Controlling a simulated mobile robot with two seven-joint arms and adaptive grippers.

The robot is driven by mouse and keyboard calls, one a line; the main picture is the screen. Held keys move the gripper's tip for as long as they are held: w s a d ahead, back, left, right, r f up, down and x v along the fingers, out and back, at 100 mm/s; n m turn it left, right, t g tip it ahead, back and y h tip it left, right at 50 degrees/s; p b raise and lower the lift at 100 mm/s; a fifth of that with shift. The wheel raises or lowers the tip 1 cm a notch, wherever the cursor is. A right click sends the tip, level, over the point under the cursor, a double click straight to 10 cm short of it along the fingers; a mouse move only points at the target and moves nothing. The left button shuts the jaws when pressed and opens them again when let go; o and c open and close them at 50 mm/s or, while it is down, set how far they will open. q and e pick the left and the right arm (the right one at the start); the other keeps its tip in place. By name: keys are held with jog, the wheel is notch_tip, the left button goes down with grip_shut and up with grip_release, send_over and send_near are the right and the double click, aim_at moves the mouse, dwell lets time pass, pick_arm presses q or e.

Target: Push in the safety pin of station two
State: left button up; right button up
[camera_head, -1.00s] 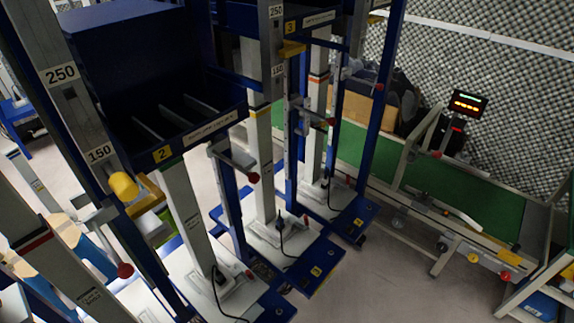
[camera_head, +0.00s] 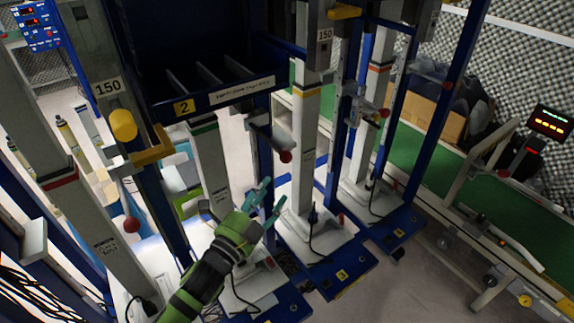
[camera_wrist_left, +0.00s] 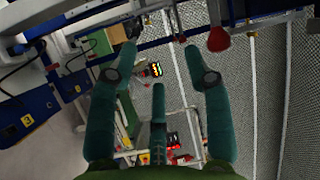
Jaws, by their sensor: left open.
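Station two has a dark blue bin front with a yellow "2" label (camera_head: 184,107). On the upright left of it, marked 150, a yellow cylindrical knob (camera_head: 123,124) sticks out above a yellow bracket (camera_head: 152,147). I cannot tell for sure whether this knob is the safety pin. My left gripper (camera_head: 265,201), green with teal fingers, is open and empty, below and right of the bin. A lever with a red ball (camera_head: 285,156) is just above its fingers. In the left wrist view the open fingers (camera_wrist_left: 159,50) have a red knob (camera_wrist_left: 218,40) to their right. My right gripper is not in view.
Station three, with its "3" label (camera_head: 342,275) on a blue base, stands to the right. Another red ball (camera_head: 131,225) hangs at the left. Uprights crowd the space around my arm. A green conveyor (camera_head: 480,210) and a lit display (camera_head: 549,123) are at the right.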

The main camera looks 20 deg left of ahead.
aim_at(283, 162)
pick_arm(q)
jog(key=shift+m+t+h, duration=0.6)
jog(key=shift+m+h, duration=0.1)
jog(key=shift+m, duration=0.2)
jog(key=r, duration=0.4)
jog(key=s+d+r, duration=0.1)
jog(key=r, duration=0.1)
jog(key=shift+r, duration=0.15)
jog(key=p+x, duration=0.2)
jog(key=x, duration=0.4)
jog(key=shift+w+d, duration=0.15)
jog(key=shift+w, duration=0.2)
